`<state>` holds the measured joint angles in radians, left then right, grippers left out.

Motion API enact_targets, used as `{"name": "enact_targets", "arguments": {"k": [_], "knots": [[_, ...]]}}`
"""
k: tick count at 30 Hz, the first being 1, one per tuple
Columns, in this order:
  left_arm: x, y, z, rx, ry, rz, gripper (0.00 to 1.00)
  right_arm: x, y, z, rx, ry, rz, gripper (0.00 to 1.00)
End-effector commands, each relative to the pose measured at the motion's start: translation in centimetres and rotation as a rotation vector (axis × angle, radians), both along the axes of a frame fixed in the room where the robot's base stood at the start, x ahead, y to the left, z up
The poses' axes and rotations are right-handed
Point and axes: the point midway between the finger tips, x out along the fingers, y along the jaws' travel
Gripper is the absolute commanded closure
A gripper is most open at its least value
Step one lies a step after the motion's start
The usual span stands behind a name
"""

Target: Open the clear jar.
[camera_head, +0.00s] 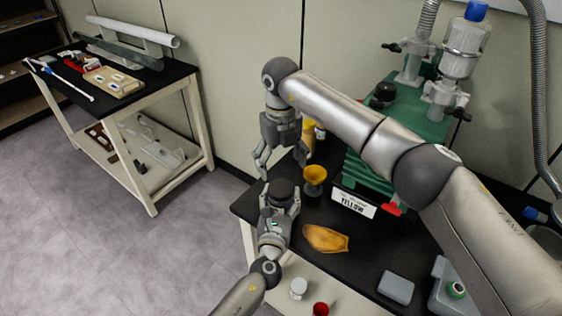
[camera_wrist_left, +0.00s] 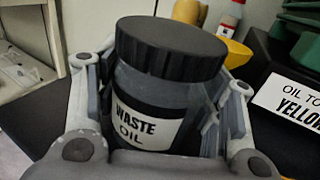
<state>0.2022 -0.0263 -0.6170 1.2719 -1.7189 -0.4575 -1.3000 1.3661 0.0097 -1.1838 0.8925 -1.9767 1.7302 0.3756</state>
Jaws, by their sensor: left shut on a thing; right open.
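The clear jar (camera_wrist_left: 165,85) has a ribbed black lid (camera_wrist_left: 170,45) on top and a black and white label reading "WASTE OIL". My left gripper (camera_head: 280,203) is shut around the jar's body, below the lid, and holds it upright. In the head view the dark lid (camera_head: 281,188) shows between its fingers, at the left edge of the black table. My right gripper (camera_head: 282,167) is open and points down just above the lid, apart from it. The jar's lower part is hidden by my left gripper.
A yellow funnel-like cup (camera_head: 315,175), a white sign (camera_head: 353,202) and a green machine (camera_head: 425,125) stand to the right. A yellow scoop-shaped piece (camera_head: 326,239) and a grey box (camera_head: 396,287) lie on the black table (camera_head: 365,255). A second table (camera_head: 165,82) stands at the far left.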

Motion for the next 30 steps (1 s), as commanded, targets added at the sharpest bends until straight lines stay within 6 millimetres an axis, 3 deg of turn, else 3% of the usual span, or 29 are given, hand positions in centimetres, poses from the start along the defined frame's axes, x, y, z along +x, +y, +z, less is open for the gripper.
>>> {"name": "enact_targets", "arguments": {"k": [30], "knots": [[-0.05,0.02,-0.15,0.000,0.003,0.000,1.00,0.00,0.02,-0.03,0.001,0.001,-1.850,0.21]]}}
